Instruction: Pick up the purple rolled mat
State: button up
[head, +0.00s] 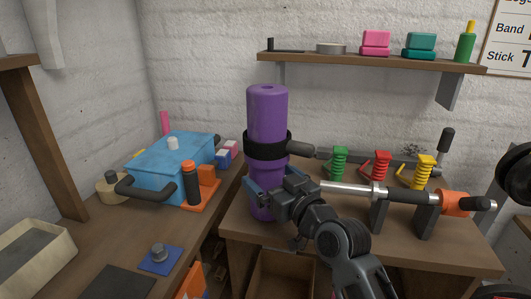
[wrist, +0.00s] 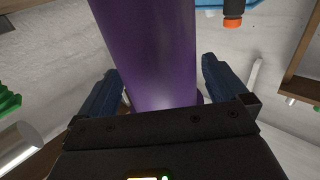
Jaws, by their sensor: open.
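The purple rolled mat (head: 267,108) stands upright near the left edge of the wooden bench, with a black band around its middle. My gripper (head: 258,190) is at its lower part, below the band. In the wrist view, the mat (wrist: 150,45) rises between the two blue fingers of my gripper (wrist: 158,85). The mat's base is partly hidden by my gripper and arm.
A dumbbell bar (head: 350,190) on dark stands lies right of the mat, with green, red and yellow spring grips (head: 380,165) behind it. A blue case (head: 170,155) sits on the left bench. A wall shelf (head: 370,61) with small blocks hangs above right.

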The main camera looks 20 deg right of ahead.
jog(key=shift+w+a, duration=0.15)
jog(key=shift+w, duration=0.85)
jog(key=c, duration=1.2)
